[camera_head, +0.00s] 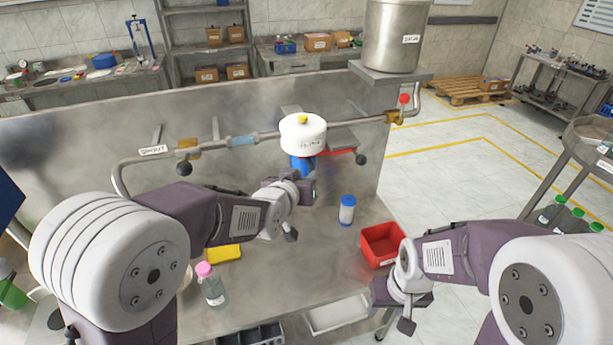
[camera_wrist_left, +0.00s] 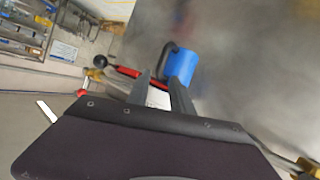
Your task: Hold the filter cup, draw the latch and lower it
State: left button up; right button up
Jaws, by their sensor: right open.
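The blue filter cup (camera_head: 301,165) hangs under the white filter head (camera_head: 303,138) on the pipe. In the left wrist view the cup (camera_wrist_left: 182,67) shows a dark handle on its left side. A red latch (camera_head: 341,151) sits right of the cup; its red lever shows in the wrist view (camera_wrist_left: 127,72). My left gripper (camera_wrist_left: 161,78) is open, its fingertips pointing at the cup's handle; I cannot tell whether they touch it. In the head view the left gripper (camera_head: 308,190) is just below the cup. My right gripper (camera_head: 405,310) is open, low at the right.
On the steel bench stand a blue-capped bottle (camera_head: 347,210), a red bin (camera_head: 381,244), a pink-capped bottle (camera_head: 211,285) and a yellow sponge (camera_head: 223,254). A large metal tank (camera_head: 392,38) stands above the right end of the panel. The bench middle is clear.

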aim_at(311, 169)
pick_arm(q)
jog(key=p+x, duration=0.2)
jog(key=x, duration=0.5)
jog(key=shift+s+a, duration=0.15)
jog(key=shift+s, duration=0.05)
grip_shut()
pick_arm(e)
notch_tip(311, 169, up, 2)
jog(key=shift+r, duration=0.15)
jog(key=shift+c, duration=0.3)
